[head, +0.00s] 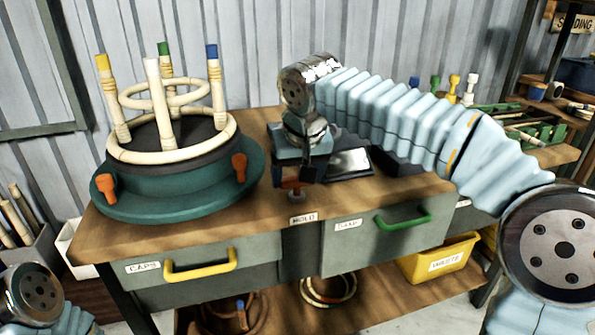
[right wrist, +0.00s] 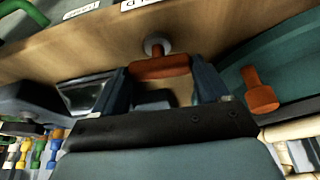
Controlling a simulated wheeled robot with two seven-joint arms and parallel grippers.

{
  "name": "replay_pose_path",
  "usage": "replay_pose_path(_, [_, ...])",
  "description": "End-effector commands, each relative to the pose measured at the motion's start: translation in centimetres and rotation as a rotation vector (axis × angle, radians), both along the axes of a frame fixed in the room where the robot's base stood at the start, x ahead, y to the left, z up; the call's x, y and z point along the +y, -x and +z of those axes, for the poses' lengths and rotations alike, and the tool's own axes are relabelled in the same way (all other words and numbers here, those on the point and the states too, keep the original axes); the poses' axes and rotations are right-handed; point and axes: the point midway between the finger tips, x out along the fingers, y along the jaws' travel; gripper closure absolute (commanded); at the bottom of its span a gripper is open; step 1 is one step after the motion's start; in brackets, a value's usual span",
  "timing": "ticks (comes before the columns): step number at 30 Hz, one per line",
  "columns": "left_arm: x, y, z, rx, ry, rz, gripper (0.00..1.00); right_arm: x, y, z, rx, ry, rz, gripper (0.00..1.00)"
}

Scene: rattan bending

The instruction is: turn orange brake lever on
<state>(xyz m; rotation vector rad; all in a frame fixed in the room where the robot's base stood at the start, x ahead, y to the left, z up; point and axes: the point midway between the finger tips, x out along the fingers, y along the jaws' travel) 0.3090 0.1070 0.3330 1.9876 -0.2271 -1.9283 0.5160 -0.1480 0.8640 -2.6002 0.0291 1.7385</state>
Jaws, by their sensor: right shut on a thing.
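The orange lever (head: 291,184) is a short bar on a grey metal stub at the front edge of the wooden bench top, above the "HOLD" label. In the right wrist view the bar (right wrist: 160,66) lies crosswise between the two fingers. My right gripper (head: 291,177) reaches down from above and is shut on this lever; the fingers also show in the right wrist view (right wrist: 160,83). The gripper partly hides the lever in the head view. My left gripper is out of view; only part of the left arm shows at lower left.
A green round turntable (head: 190,203) carries a rattan frame with colour-tipped posts (head: 157,95), left of my gripper. Two orange knobs (head: 105,186) (head: 239,167) stand on it, one close to the gripper. A dark device (head: 349,163) sits to the right. Drawers with yellow (head: 200,266) and green (head: 404,221) handles are below.

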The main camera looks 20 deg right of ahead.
Motion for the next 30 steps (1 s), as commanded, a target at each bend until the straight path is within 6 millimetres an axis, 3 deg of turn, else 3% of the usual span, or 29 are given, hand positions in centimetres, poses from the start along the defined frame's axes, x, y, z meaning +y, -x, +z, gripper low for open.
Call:
replay_pose_path(15, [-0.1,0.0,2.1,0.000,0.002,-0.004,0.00,0.3,-0.1,0.2,-0.001,0.004,-0.410,0.56])
replay_pose_path(30, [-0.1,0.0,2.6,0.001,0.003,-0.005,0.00,0.5,-0.3,0.1,-0.003,0.002,-0.887,0.56])
